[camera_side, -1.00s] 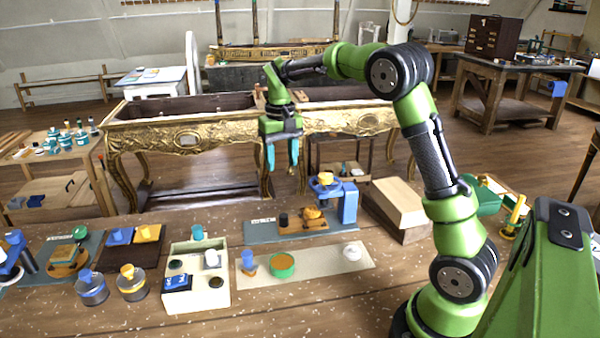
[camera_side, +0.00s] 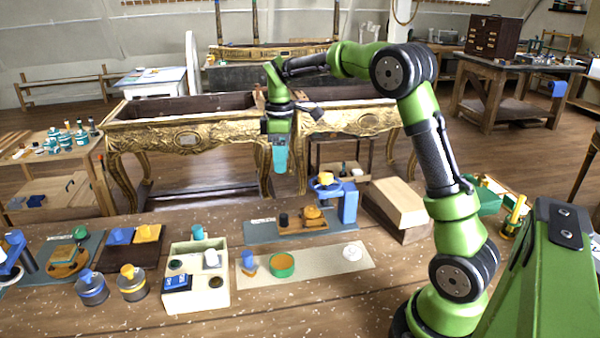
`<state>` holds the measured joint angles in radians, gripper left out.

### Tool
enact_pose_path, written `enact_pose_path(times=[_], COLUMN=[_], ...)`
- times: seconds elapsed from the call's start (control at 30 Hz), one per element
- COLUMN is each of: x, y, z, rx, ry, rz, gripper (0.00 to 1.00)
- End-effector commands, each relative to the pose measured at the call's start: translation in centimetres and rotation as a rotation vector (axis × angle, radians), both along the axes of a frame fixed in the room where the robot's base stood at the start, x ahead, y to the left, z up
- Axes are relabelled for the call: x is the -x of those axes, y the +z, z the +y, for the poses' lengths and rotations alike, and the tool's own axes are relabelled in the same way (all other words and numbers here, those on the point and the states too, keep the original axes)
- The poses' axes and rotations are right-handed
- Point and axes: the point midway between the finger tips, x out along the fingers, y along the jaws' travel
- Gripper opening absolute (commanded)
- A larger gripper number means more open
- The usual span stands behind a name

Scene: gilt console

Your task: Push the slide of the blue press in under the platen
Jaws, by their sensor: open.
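A blue press (camera_side: 348,203) with a yellow knob on top stands on a blue-grey mat (camera_side: 262,232) at the back middle of the bench. Its wooden slide (camera_side: 290,228) lies mostly out to the left of the press; its right end is near the platen. The slide carries a black knob (camera_side: 284,220) and an orange-brown piece (camera_side: 312,213). My gripper (camera_side: 280,170) hangs in the air above and slightly left of the slide, fingers down, touching nothing. It is open and turned so that its teal fingers nearly overlap in this view.
A second blue press (camera_side: 12,250) stands at the left edge beside a wooden board. A cream box (camera_side: 220,297), blue and yellow pots and a pale mat (camera_side: 335,262) with a green ring lie in front. A wooden block (camera_side: 400,203) stands right of the press.

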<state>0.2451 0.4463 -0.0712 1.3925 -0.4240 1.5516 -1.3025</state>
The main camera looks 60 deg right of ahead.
Motion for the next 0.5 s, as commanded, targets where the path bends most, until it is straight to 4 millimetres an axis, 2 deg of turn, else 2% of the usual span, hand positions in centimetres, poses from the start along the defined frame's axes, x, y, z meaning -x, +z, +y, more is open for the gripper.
enact_pose_path(times=[0.17,0.5], x=[0.1,0.1], y=[-2.8,-10.3], z=[0.0,0.0], rx=[-0.001,-0.001], ry=[-0.001,-0.004], rz=[0.005,0.006], gripper=[0.52,0.52])
